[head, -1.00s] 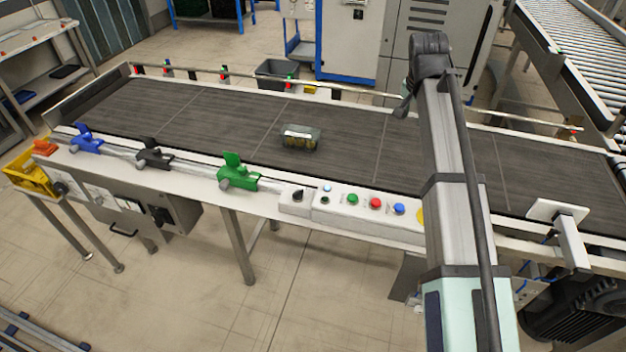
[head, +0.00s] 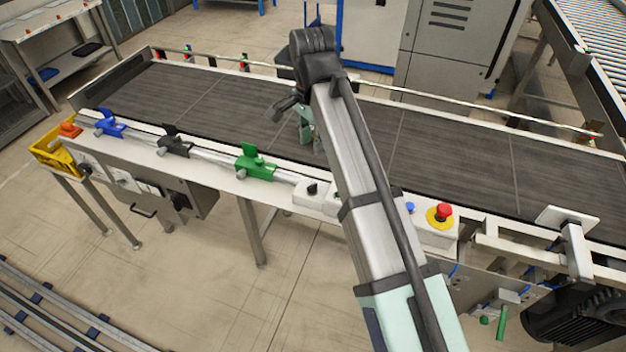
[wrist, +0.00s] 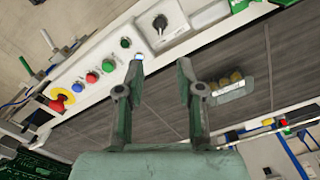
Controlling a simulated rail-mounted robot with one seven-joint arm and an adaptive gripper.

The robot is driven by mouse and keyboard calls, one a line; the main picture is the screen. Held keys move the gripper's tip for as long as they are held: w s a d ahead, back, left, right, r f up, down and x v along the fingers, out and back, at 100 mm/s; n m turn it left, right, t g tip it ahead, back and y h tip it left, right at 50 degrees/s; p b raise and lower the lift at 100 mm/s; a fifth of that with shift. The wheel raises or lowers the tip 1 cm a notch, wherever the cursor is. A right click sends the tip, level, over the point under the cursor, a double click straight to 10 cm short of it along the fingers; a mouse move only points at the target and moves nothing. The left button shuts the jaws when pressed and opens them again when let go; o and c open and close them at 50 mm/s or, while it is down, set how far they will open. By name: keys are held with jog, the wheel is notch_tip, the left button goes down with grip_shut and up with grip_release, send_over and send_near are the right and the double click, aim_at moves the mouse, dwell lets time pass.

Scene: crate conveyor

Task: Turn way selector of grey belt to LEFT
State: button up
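The way selector (head: 312,190) is a small black rotary knob on a white box at the near edge of the grey belt (head: 225,95). In the wrist view the selector (wrist: 160,22) is at top centre, beyond the fingertips and clear of them. Its exact setting is too small to read. My gripper (wrist: 160,75) is open and empty, its two fingers apart over the belt side of the control panel. In the head view my gripper (head: 304,128) shows only partly, above the belt behind the selector; my arm hides the rest.
Beside the selector are green (wrist: 126,43), red (wrist: 108,65) and blue (wrist: 91,77) buttons and a red emergency stop (head: 444,211). Green (head: 255,163), black (head: 174,146) and blue (head: 110,124) clamps sit on the rail to the left. A clear container (wrist: 232,90) lies on the belt.

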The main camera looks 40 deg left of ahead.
aim_at(312, 185)
notch_tip(312, 185, down, 15)
jog(key=p, duration=0.3)
dwell(0.3)
grip_shut()
